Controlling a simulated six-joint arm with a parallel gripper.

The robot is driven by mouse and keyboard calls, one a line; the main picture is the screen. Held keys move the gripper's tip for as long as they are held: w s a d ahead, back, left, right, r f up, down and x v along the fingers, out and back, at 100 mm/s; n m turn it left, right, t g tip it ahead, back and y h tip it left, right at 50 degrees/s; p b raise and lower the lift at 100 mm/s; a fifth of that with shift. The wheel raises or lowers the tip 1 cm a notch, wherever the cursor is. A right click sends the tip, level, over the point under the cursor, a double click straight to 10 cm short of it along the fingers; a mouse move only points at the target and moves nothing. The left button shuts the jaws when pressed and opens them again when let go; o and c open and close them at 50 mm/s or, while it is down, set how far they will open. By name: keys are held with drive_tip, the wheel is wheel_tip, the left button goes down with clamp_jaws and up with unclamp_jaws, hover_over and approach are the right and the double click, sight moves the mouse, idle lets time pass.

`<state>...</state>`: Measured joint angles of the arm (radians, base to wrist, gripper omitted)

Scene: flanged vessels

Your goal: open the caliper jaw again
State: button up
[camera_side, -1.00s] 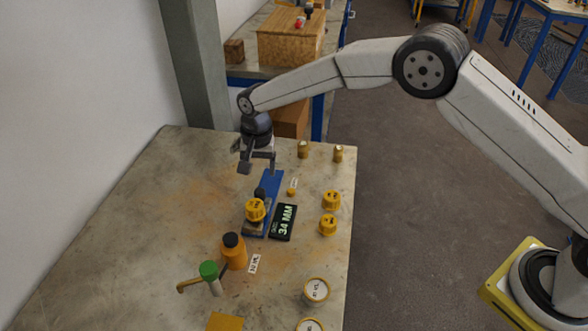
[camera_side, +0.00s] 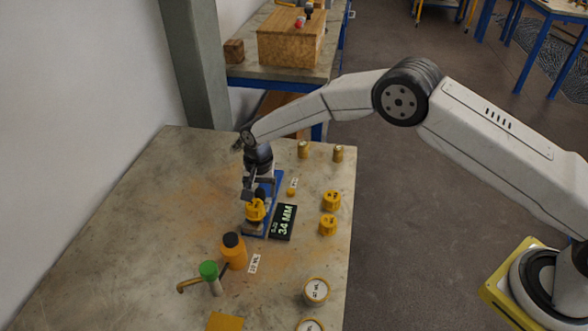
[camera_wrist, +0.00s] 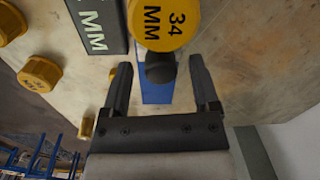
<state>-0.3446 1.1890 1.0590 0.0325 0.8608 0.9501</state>
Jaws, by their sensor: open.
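The caliper has a blue bed (camera_wrist: 157,88), whose blue edge also shows in the side view (camera_side: 276,188). Its black knob (camera_wrist: 160,68) stands between my finger tips in the wrist view. A yellow flanged vessel marked 34 MM (camera_wrist: 163,22) is right beside the knob; it also shows in the side view (camera_side: 256,211). The black display (camera_side: 284,221) next to the bed reads 34 MM. My gripper (camera_wrist: 158,78) is open, with one finger on each side of the knob and visible gaps. In the side view my gripper (camera_side: 257,194) partly hides the knob and bed.
Yellow vessels (camera_side: 331,200) and (camera_side: 328,225) stand to the right of the display. An orange bottle (camera_side: 234,251) and a green-topped item (camera_side: 209,271) stand nearer the camera. The table's left part is clear.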

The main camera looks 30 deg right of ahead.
clamp_jaws()
idle(1.4)
